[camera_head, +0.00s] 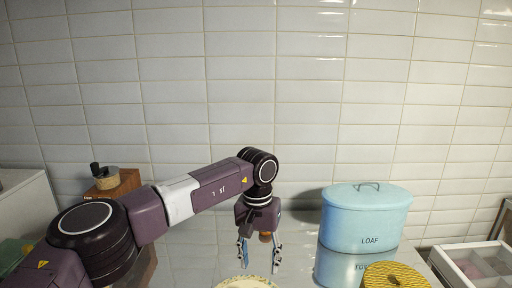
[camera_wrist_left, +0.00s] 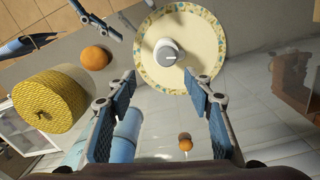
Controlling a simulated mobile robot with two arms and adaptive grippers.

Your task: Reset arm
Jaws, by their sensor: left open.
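My left gripper (camera_head: 260,266) hangs down in front of the tiled wall, left of the blue loaf tin. Its fingers are apart, with nothing between them. In the left wrist view the open fingers (camera_wrist_left: 160,88) frame the near side of a round plate with a patterned rim (camera_wrist_left: 219,48). A pale grey round piece (camera_wrist_left: 168,52) sits at the plate's middle. Only the plate's far rim (camera_head: 245,280) shows in the head view. Blue finger-like parts (camera_wrist_left: 97,17) at the wrist view's upper left look like my right gripper, mostly cut off.
The blue loaf tin (camera_head: 366,217) stands right of the gripper. A yellow woven lidded pot (camera_wrist_left: 52,100) and an orange ball (camera_wrist_left: 95,58) are nearby. A wooden grinder (camera_head: 113,184) stands behind my left arm. A white tray (camera_head: 457,268) is at far right.

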